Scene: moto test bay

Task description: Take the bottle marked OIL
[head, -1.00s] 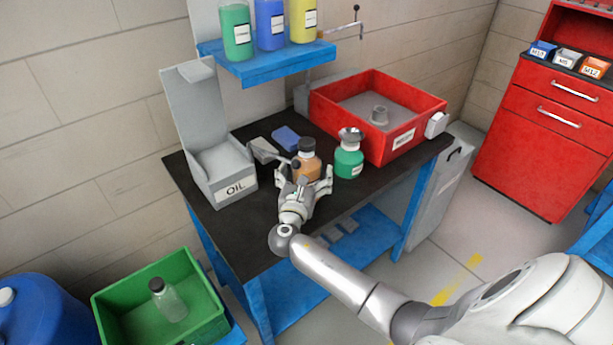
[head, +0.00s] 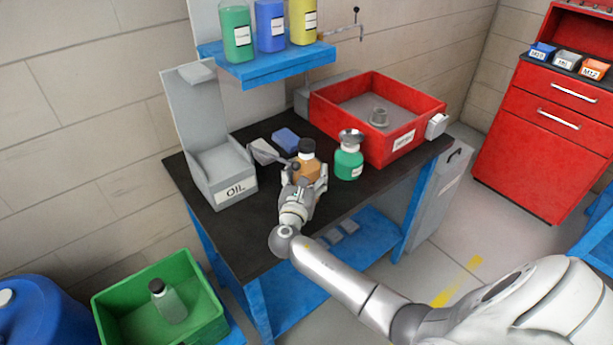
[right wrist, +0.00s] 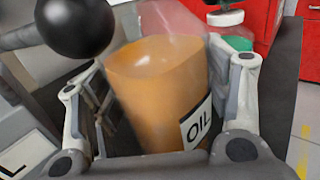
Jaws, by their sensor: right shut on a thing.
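The amber bottle marked OIL (head: 306,171) stands upright on the black bench top, with a dark cap. In the right wrist view its orange body (right wrist: 155,85) fills the middle, and its white label reads OIL. My right gripper (head: 305,181) is shut on this bottle, one finger on each side of its body. The lower part of the bottle is hidden by the gripper in the head view. My left gripper is not in view.
A green bottle (head: 349,160) stands just right of the held bottle. A grey OIL holder (head: 222,175) stands left, a red tray (head: 395,145) at the back right. A shelf (head: 268,68) hangs above.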

